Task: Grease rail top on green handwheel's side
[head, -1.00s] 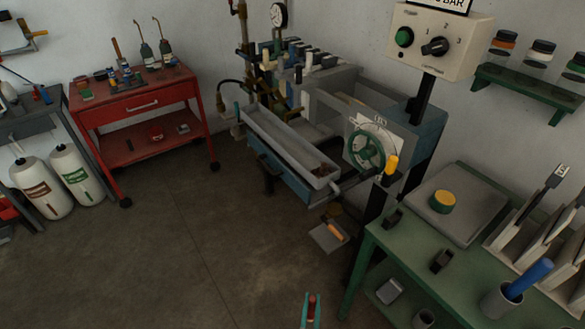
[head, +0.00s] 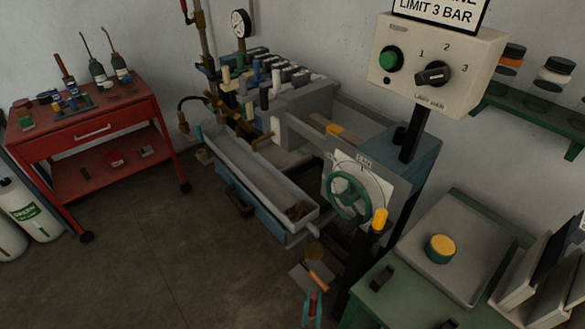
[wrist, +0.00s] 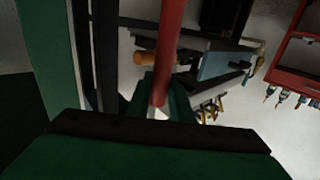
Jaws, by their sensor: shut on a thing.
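The green handwheel (head: 349,197) is on the front of the grey machine, before a white dial plate, in the head view. A pale rail (head: 302,138) runs back from the handwheel's end of the machine; a second rail (head: 370,108) runs behind it, near the wall. My gripper (head: 313,299) is at the bottom of the head view, low in front of the machine and apart from it. It is shut on a red rod-like tool (wrist: 170,45), seen large between the fingers in the wrist view. The tool's far end is out of the wrist view.
A grey trough (head: 255,180) juts out before the machine. A yellow-topped lever (head: 379,219) stands by the handwheel. A red cart (head: 90,130) is at left. The floor (head: 170,260) between is clear.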

